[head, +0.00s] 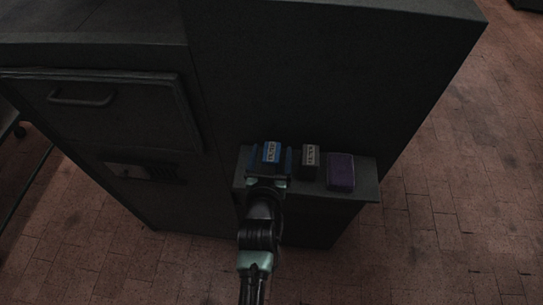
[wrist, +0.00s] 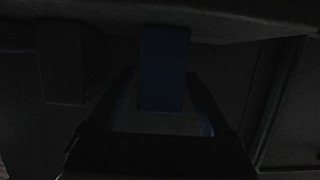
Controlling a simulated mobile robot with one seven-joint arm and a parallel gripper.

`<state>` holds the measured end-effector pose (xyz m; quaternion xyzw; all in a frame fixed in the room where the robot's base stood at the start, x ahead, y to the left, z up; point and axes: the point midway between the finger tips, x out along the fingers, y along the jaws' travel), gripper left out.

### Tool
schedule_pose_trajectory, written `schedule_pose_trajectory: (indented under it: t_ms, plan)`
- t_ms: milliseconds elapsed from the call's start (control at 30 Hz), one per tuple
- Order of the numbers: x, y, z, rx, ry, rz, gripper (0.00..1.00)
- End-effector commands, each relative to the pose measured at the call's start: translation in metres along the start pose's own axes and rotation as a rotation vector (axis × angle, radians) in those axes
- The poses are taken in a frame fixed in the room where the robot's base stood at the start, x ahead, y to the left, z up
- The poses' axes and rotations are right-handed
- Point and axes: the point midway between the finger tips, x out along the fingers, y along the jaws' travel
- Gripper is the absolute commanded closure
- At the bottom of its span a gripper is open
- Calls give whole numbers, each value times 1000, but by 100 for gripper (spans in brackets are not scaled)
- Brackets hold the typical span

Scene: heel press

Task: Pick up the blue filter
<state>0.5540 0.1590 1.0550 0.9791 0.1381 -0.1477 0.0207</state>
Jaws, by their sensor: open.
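The blue filter (head: 271,152) is a small box with a pale label, on the ledge at the left of a row in the head view. My gripper (head: 270,164) is open at the filter, with a finger showing on each side of it. In the dark wrist view the blue filter (wrist: 163,70) stands between and beyond the two fingers of my gripper (wrist: 160,90). I cannot tell whether the fingers touch it. The filter's lower front is hidden by my gripper in the head view.
A black box (head: 310,158) with a label and a purple box (head: 340,172) stand to the right on the same ledge (head: 368,184). A large dark cabinet (head: 330,80) rises behind. A panel with a handle (head: 82,96) is at left. Brick floor (head: 450,200) lies clear at right.

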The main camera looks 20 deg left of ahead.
Motion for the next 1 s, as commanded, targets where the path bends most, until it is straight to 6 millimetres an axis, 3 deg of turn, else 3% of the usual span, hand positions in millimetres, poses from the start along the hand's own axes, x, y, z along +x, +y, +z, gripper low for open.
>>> schedule_pose_trajectory:
  t_ms: [200,533,1000]
  plan:
    - [23,0,0,-1,-1,0,15]
    - [27,0,0,0,0,0,15]
    - [26,0,0,0,0,0,100]
